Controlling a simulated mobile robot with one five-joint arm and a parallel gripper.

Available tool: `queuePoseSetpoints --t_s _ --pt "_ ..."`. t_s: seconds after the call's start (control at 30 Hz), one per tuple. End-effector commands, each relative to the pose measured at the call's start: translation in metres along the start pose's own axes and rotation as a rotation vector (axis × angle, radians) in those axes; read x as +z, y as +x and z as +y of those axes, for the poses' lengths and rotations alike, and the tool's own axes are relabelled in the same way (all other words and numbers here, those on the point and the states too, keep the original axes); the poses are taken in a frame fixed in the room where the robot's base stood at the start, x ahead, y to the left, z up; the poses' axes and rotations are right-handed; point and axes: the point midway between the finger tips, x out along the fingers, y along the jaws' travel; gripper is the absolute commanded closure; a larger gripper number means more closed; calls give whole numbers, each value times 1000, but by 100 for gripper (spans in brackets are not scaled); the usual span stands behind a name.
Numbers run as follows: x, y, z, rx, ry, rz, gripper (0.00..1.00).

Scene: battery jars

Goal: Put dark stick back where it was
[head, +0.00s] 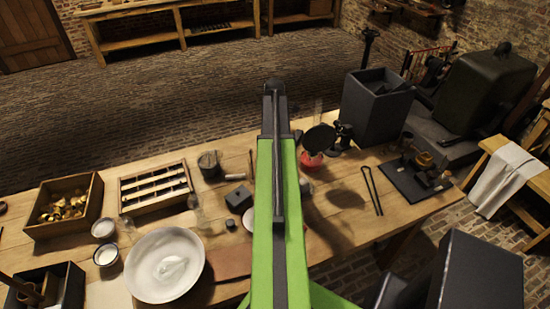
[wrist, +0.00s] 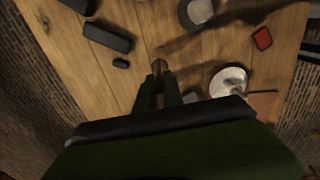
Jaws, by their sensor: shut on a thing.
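My gripper (head: 275,104) reaches up and away over the table in the head view. In the wrist view my gripper (wrist: 158,92) is shut on a slim dark thing, the dark stick (wrist: 158,67), whose brownish end shows between the fingertips. Most of the stick is hidden by the fingers, and its tilt is hard to tell. A pale wooden rack (head: 155,205) lies on the table, left of my arm, with several dark sticks (head: 154,186) lying across it in rows. The gripper is well to the right of the rack and apart from it.
The wooden table (head: 225,290) holds a white bowl (head: 165,265), a box of brass pieces (head: 64,207), a dark cup (head: 209,164) and a small dark block (head: 239,199). To the right are a red-based item (head: 311,160), black tongs (head: 372,188) and a tall grey bin (head: 376,107).

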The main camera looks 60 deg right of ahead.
Motion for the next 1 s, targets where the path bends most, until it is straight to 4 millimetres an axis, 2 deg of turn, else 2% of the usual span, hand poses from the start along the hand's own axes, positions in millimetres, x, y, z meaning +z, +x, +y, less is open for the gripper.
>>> queuePoseSetpoints --t_s 0.07,0.3,0.57,0.7,0.73,0.87,1.0 --pt "0 0 0 0 0 0 100" --pt "0 39 0 0 1 0 100" --pt "1 36 0 0 1 0 100" --pt "1 41 0 0 1 0 100" --pt "1 40 0 0 1 0 85" --pt "1 39 0 0 2 0 68" --pt "1 39 0 0 2 0 66"
